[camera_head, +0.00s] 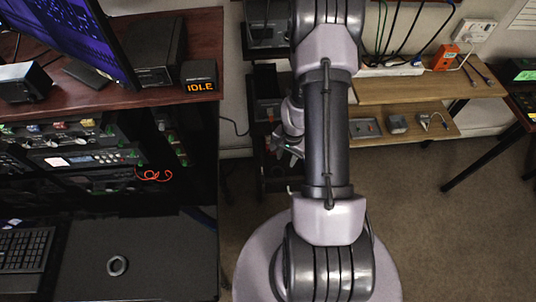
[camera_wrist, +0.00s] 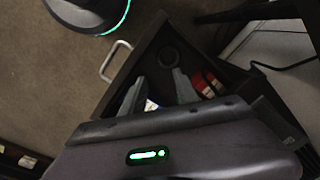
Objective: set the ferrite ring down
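A dark ring (camera_wrist: 168,57), which looks like the ferrite ring, lies in an open black drawer in the wrist view, just beyond my fingertips. My gripper (camera_wrist: 160,75) points down into the drawer with its two grey fingers apart and nothing clearly held between them. The ring appears apart from the fingers; its exact height is hard to judge. In the head view, my gripper (camera_head: 286,157) is small and partly hidden by my arm, and the drawer's inside cannot be seen.
Red items (camera_wrist: 205,82) and a small white-blue item (camera_wrist: 151,104) are in the drawer. Its metal handle (camera_wrist: 113,62) is on the left. A wooden shelf (camera_head: 410,90) stands right of my arm. An equipment rack (camera_head: 90,160) is at the left. Carpet is clear at lower right.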

